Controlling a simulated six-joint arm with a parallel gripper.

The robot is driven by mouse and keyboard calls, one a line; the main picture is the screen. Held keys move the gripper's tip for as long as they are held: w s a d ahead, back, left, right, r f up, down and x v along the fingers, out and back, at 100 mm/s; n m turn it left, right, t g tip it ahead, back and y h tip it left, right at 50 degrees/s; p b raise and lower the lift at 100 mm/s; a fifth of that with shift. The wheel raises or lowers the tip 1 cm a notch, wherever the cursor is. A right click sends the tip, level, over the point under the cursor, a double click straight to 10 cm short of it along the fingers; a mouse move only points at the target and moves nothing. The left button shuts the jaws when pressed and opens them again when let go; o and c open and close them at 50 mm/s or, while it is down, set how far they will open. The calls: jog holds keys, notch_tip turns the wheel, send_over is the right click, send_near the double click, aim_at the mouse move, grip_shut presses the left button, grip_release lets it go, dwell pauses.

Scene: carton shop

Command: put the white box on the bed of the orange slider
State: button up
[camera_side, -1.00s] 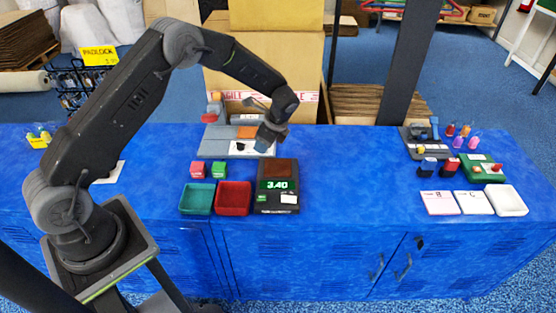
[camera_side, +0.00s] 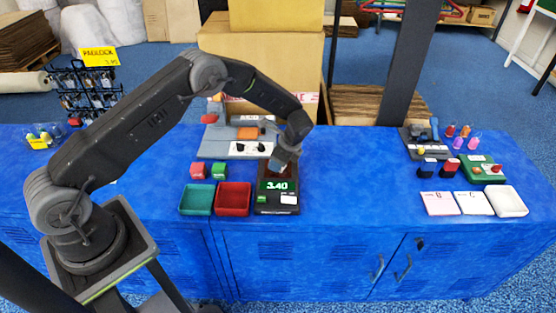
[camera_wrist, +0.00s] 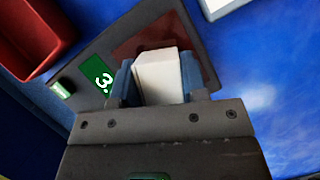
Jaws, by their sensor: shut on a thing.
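My gripper (camera_wrist: 160,82) is shut on a white box (camera_wrist: 160,70), held between its blue fingers in the wrist view. In the side view my gripper (camera_side: 285,163) is over the brown pan of the black scale (camera_side: 277,200). The box is not clear there, and I cannot tell whether it touches the pan. A grey device with an orange block (camera_side: 247,133) stands behind and left of the gripper. A white panel with two dark marks (camera_side: 251,149) lies at its front. It looks like the orange slider.
The scale display reads 3.40. A red tray (camera_side: 233,211) and a teal tray (camera_side: 197,213) stand left of the scale, with red and green cubes behind them. Cartons (camera_side: 262,70) stand at the back.

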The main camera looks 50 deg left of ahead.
jog(key=o, duration=1)
jog(key=w+v, duration=0.1)
jog(key=v, duration=1.2)
jog(key=s+r+n+t+h, duration=0.1)
jog(key=s+r+n+t, duration=0.3)
jog(key=r, duration=0.8)
jog(key=s+d+r+n+t+h, duration=0.1)
jog(key=s+r+n, duration=0.2)
jog(key=s+r, duration=0.45)
jog(key=s+r+n+h, duration=0.15)
jog(key=s+r, duration=0.25)
jog(key=s, duration=0.7)
jog(key=s+d+f+n+t, duration=0.1)
jog(key=s+n, duration=0.3)
jog(key=s, duration=0.6)
jog(key=shift+s+t+h, duration=0.35)
jog(key=shift+s+t, duration=0.05)
jog(key=shift+t, duration=0.2)
jog(key=shift+o, duration=0.9)
jog(key=shift+s+d+f+n, duration=0.15)
jog(key=shift+s+f+n, duration=0.15)
jog(key=shift+s+n, duration=0.15)
